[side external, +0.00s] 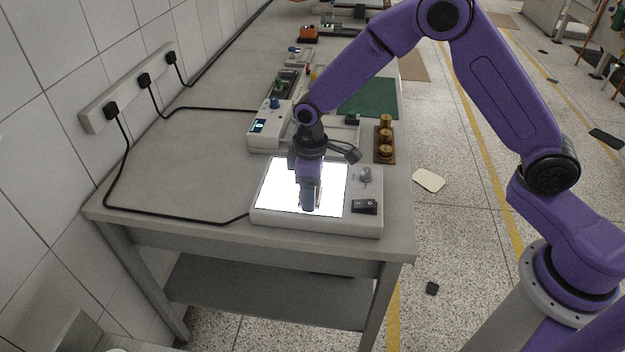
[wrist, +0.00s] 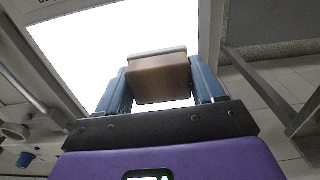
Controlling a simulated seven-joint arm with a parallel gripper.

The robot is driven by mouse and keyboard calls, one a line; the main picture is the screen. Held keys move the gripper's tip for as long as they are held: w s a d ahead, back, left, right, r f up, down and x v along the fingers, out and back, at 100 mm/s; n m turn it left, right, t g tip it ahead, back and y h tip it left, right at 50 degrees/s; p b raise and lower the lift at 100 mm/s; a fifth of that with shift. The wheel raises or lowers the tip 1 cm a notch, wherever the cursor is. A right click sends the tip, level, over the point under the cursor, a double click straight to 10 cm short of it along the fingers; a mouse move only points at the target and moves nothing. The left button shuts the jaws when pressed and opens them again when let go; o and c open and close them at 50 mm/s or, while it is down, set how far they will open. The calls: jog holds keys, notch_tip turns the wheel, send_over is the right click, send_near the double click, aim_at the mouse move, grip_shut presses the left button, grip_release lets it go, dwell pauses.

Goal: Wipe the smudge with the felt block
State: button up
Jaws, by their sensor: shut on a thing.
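The felt block (wrist: 160,78) is brown with a pale grey layer on its far end. It sits between the two blue fingers of my gripper (wrist: 161,88) in the wrist view, and they are shut on it. In the side view my gripper (side external: 311,197) points down over the lit white panel (side external: 277,185) of a light box, near the panel's front right part. The block is mostly hidden there by the fingers. I cannot tell whether it touches the panel. I see no smudge; the panel looks evenly bright white in both views.
The light box (side external: 372,222) has a knob (side external: 365,175) and a black switch (side external: 364,206) right of the panel. Brass weights (side external: 385,138) stand behind it on a wooden base. Another device (side external: 262,137) and a green mat (side external: 370,98) lie farther back. The left tabletop is clear except for cables.

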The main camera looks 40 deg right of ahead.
jog(key=shift+s+a, duration=0.35)
jog(key=shift+s, duration=0.05)
jog(key=shift+r, duration=4.1)
